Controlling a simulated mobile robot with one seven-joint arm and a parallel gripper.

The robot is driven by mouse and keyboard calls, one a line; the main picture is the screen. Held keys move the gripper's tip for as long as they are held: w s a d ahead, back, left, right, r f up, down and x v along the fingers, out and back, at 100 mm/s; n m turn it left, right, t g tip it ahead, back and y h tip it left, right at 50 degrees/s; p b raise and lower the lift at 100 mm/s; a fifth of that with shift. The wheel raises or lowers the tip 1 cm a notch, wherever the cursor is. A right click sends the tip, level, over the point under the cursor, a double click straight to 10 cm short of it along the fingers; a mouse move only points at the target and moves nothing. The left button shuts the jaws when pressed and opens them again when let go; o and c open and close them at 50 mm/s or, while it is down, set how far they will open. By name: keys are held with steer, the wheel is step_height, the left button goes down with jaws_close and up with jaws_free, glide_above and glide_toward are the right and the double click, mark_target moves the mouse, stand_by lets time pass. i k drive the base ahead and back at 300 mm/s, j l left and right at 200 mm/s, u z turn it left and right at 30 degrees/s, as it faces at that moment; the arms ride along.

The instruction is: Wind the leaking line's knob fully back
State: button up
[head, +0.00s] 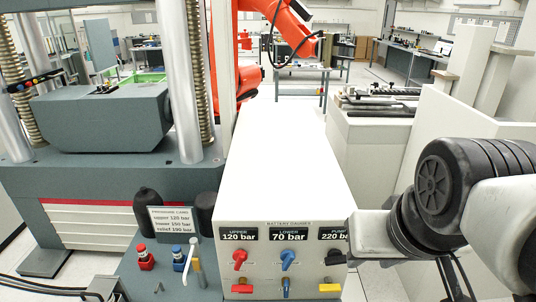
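A white box (280,150) carries the "Battery gauges" panel on its front. Its readings are upper 120 bar (239,235), lower 70 bar (288,235) and pump 220 bar (334,235). Below them are a red knob (240,258), a blue knob (289,258) and a black knob (335,257). A pressure card (171,222) reads upper 120, lower 150, relief 190 bar. My gripper (352,254) is at the panel's right edge, beside the black knob. Its fingertips are not clear, so contact and opening cannot be told.
A red-topped knob (145,258), a blue-topped knob (178,257) and a yellow-ended lever (196,268) stand on the left ledge. Two dark rounded cylinders (149,201) flank the card. A grey testing machine (105,115) fills the left. An orange robot arm (285,25) is behind.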

mark_target(287, 256)
steer(key=l+u, duration=0.45)
steer(key=i+l+u, duration=0.1)
steer(key=l+u, duration=0.3)
steer(key=j, duration=0.1)
